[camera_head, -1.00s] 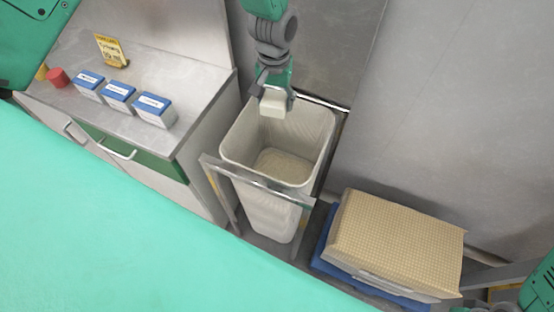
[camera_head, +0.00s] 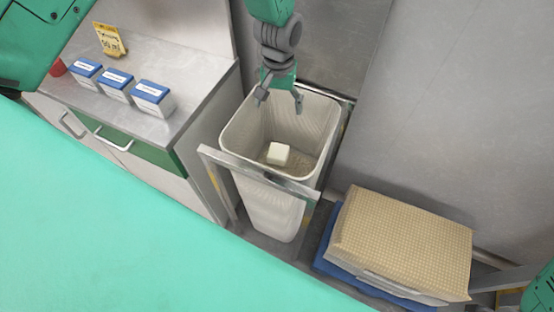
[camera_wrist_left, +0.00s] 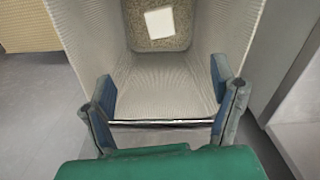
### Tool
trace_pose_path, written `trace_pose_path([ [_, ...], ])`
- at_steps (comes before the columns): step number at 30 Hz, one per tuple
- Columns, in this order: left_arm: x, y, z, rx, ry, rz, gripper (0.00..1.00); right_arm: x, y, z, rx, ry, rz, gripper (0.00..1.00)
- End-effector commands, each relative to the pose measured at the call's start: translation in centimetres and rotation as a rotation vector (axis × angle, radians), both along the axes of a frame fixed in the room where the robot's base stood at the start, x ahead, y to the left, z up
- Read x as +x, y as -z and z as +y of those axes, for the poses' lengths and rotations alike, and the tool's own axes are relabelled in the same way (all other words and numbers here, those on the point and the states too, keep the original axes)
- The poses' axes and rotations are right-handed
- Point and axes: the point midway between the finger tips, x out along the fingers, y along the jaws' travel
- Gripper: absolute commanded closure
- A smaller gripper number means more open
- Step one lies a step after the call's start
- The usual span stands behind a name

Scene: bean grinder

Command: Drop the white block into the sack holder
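The white block (camera_head: 278,153) is inside the sack holder (camera_head: 240,122), a tall pale bin in a metal frame, apart from my fingers. In the left wrist view the white block (camera_wrist_left: 160,22) shows against the speckled bottom of the bin; I cannot tell whether it touches it. My left gripper (camera_head: 280,98) is above the bin's back part, with its fingers spread and nothing between them. The left wrist view also shows the open fingers of the left gripper (camera_wrist_left: 165,100). My right gripper is not clearly in view.
A metal counter (camera_head: 190,95) with several blue-and-white boxes (camera_head: 117,83) and a yellow sign (camera_head: 109,39) stands at left. A tan patterned package (camera_head: 400,240) lies on a blue base at right. A metal frame bar (camera_head: 262,174) crosses the bin's front.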

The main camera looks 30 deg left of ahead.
Motion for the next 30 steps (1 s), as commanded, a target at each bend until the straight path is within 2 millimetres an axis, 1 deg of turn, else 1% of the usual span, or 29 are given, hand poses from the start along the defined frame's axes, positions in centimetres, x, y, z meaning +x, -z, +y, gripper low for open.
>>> trace_pose_path([
  [4, 0.0, -0.1, 0.0, 0.0, 0.0, 0.0, 0.21, -0.2, 0.0, 0.0, 0.0, 0.0, -0.002, 1.0],
  [7, 0.1, -0.8, 0.0, 0.0, 0.0, -0.001, 0.21, -0.3, -0.1, 0.0, 0.0, 0.0, -0.003, 1.0],
  [11, 0.1, -3.0, 0.0, 0.0, 0.0, -0.004, 0.21, -0.3, -0.1, 0.0, 0.0, 0.0, -0.003, 1.0],
  [18, 0.2, -8.2, 0.0, 0.0, 0.0, -0.003, 0.21, -0.3, -0.1, 0.0, 0.0, 0.0, -0.003, 1.0],
  [21, 0.2, -9.8, 0.0, 0.0, 0.0, -0.002, 0.21, -0.3, -0.1, 0.0, 0.0, 0.0, -0.003, 1.0],
  [25, 0.2, -11.2, 0.1, 0.0, 0.0, 0.0, 0.21, -0.2, 0.0, 0.0, 0.0, 0.0, -0.003, 1.0],
  [30, 0.2, -11.8, 0.0, 0.0, 0.0, 0.002, 0.21, -0.2, 0.0, 0.0, 0.0, 0.0, -0.003, 1.0],
])
